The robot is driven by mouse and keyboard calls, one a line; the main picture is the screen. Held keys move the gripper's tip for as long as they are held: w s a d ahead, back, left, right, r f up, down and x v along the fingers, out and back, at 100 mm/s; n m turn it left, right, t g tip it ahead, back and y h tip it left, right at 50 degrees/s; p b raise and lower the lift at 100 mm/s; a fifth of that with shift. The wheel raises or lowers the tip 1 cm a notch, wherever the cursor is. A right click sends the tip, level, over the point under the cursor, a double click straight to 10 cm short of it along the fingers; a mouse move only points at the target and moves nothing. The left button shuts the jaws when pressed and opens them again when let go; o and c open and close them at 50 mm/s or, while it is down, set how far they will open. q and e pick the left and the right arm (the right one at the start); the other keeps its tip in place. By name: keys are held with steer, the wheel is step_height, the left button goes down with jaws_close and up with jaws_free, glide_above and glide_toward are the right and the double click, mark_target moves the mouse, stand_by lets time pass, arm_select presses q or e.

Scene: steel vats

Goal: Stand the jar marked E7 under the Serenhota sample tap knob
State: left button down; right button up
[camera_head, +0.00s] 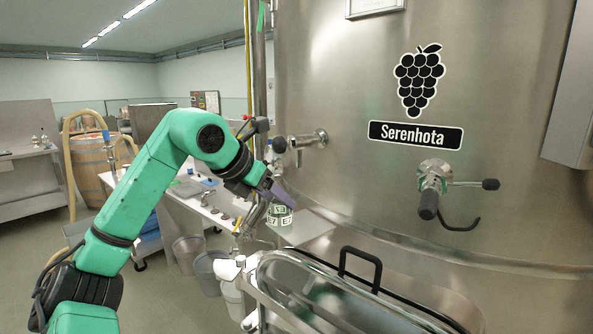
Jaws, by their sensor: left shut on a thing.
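The jar marked E7 (280,216) is a small clear jar with E7 labels and a green band. My left gripper (277,197) comes down over it from the upper left and is shut on it; the fingertips are partly hidden. The jar is held in front of the steel vat, low and left of the Serenhota sign (416,135). A tap with a black knob (428,205) and a side lever sticks out of the vat below that sign. Another fitting with a dark round knob (279,145) is on the vat's left side, above the jar. My right gripper is out of view.
Buckets (188,254) stand on the floor by a white bench (205,212). A wooden barrel (88,165) with a hose is at the left. Floor at lower left is clear.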

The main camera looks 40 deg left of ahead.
arm_select(q)
steer(key=w, duration=0.1)
steer(key=w+p, duration=0.1)
steer(key=w, duration=0.2)
steer(key=shift+r+p, duration=0.25)
steer(key=shift+p, duration=0.1)
steer(key=p+x, duration=0.2)
steer(key=x, duration=0.1)
steer(key=shift+w, duration=0.45)
steer(key=shift+a, duration=0.1)
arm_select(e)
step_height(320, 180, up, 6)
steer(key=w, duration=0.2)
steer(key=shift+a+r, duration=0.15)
arm_select(q)
steer(key=shift+f, duration=0.1)
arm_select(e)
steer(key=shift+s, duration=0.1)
arm_select(q)
steer(key=shift+c, duration=2.3)
jaws_free()
steer(key=o, duration=0.4)
steer(key=shift+c, duration=0.2)
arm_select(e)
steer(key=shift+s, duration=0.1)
